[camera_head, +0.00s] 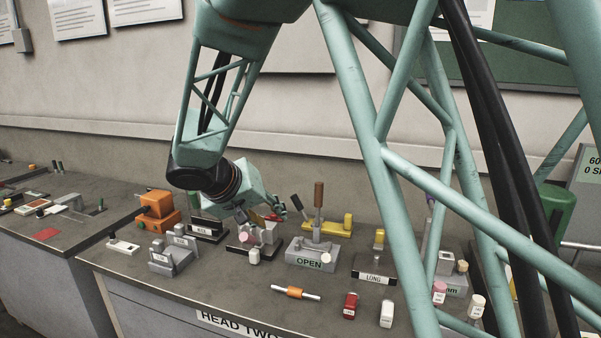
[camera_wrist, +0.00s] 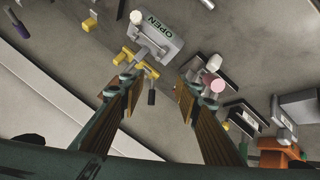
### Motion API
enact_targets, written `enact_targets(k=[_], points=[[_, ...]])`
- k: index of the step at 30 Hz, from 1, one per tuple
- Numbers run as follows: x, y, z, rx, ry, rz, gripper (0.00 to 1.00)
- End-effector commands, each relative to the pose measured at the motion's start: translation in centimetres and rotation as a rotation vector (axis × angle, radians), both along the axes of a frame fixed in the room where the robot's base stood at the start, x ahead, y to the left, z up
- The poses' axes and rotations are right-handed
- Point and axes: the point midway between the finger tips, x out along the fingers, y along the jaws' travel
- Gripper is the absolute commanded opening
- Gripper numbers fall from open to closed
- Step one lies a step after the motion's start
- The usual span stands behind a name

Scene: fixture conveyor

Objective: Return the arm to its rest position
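My teal arm reaches down from the top of the head view, and its gripper (camera_head: 273,211) is over the back part of the grey bench (camera_head: 225,285). In the wrist view my gripper (camera_wrist: 160,88) has two brown-padded fingers spread apart with nothing between them. A grey block marked OPEN (camera_head: 309,254) with a toggle handle stands to the right of the gripper; it also shows in the wrist view (camera_wrist: 165,38). A small fixture with a pink knob (camera_head: 244,237) is just below the gripper in the head view, and its exact gap to the fingers is hard to tell.
An orange block (camera_head: 157,204) and grey fixtures (camera_head: 171,258) stand to the left. An orange-banded rod (camera_head: 295,293), a red bottle (camera_head: 350,305) and a white bottle (camera_head: 387,313) are near the front. A LONG holder (camera_head: 374,277) is at right. The wall is behind.

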Motion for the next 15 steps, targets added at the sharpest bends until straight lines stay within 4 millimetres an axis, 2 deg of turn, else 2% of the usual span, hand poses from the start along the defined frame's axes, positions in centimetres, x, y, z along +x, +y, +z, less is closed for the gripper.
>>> enact_targets(k=[1,3,15], points=[[0.2,-1.9,0.7,0.000,0.005,-0.021,0.30],[0.3,-4.2,1.3,-0.004,0.013,-0.042,0.30],[-0.7,-16.6,5.0,-0.009,0.065,-0.161,0.30]])
